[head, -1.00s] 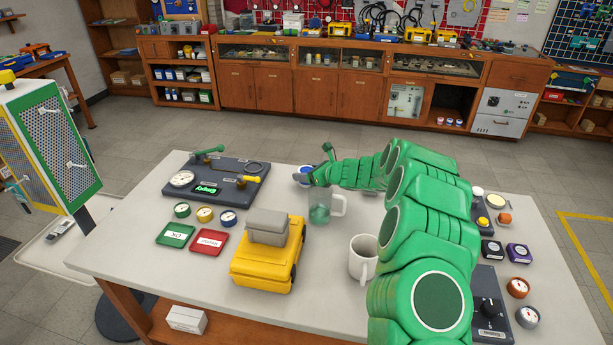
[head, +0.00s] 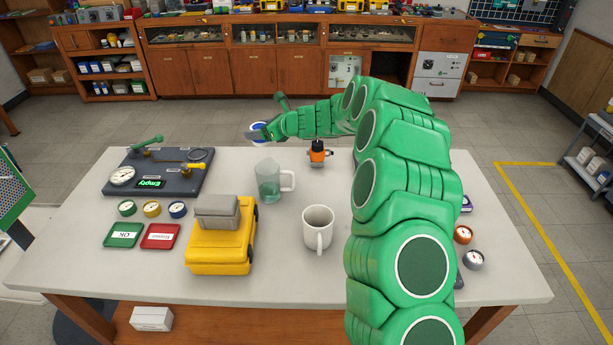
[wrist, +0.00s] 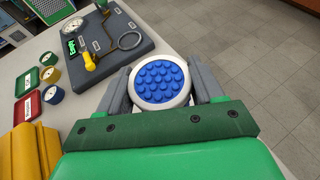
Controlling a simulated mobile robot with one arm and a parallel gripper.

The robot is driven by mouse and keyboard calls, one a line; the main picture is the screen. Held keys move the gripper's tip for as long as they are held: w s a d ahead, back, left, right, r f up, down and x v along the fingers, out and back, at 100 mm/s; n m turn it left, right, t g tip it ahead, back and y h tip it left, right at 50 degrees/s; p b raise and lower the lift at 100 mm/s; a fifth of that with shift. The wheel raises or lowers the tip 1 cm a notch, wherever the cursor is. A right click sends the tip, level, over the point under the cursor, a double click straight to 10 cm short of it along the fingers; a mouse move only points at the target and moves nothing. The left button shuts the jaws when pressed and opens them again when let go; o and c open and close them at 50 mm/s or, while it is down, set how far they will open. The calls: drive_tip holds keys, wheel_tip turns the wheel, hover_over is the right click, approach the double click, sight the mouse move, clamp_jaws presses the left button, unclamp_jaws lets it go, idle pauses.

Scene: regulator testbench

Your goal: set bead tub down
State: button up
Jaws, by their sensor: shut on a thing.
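The bead tub (wrist: 161,81) is a round white tub with blue beads on top. In the wrist view my gripper (wrist: 163,88) is shut on it, one grey finger on each side. In the head view the tub (head: 260,130) shows as a small white and blue round at the end of my green arm, near the table's far edge. My gripper (head: 262,134) partly covers it there. I cannot tell whether the tub's base touches the table (head: 400,285) or hangs above it.
A glass mug (head: 269,181) stands nearest the tub, with an orange-topped item (head: 318,153) to its right. A white mug (head: 317,228) and a yellow case (head: 221,245) are nearer. A grey test panel (head: 158,173) stands left. Table space between panel and glass mug is clear.

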drive_tip(key=s+d, duration=0.5)
drive_tip(key=d, duration=0.3)
drive_tip(key=s+d, duration=0.5)
drive_tip(key=d, duration=0.4)
drive_tip(key=s+d+r, duration=0.2)
drive_tip(key=s+d, duration=0.2)
drive_tip(key=s, duration=0.5)
drive_tip(key=s+d+r, duration=0.2)
drive_tip(key=s+d, duration=0.1)
drive_tip(key=s, duration=0.7)
drive_tip(key=w+f, duration=0.3)
drive_tip(key=w, duration=0.1)
drive_tip(key=w+a+f, duration=0.1)
drive_tip(key=w+f, duration=0.2)
drive_tip(key=w, duration=0.1)
drive_tip(key=w+f, duration=0.3)
drive_tip(key=w, duration=0.2)
drive_tip(key=shift+a+f, duration=0.15)
drive_tip(key=shift+a, duration=0.15)
drive_tip(key=shift+w+a+f, duration=0.1)
drive_tip(key=shift+w+f, duration=0.4)
drive_tip(key=shift+f, duration=1.6)
drive_tip(key=shift+f, duration=0.1)
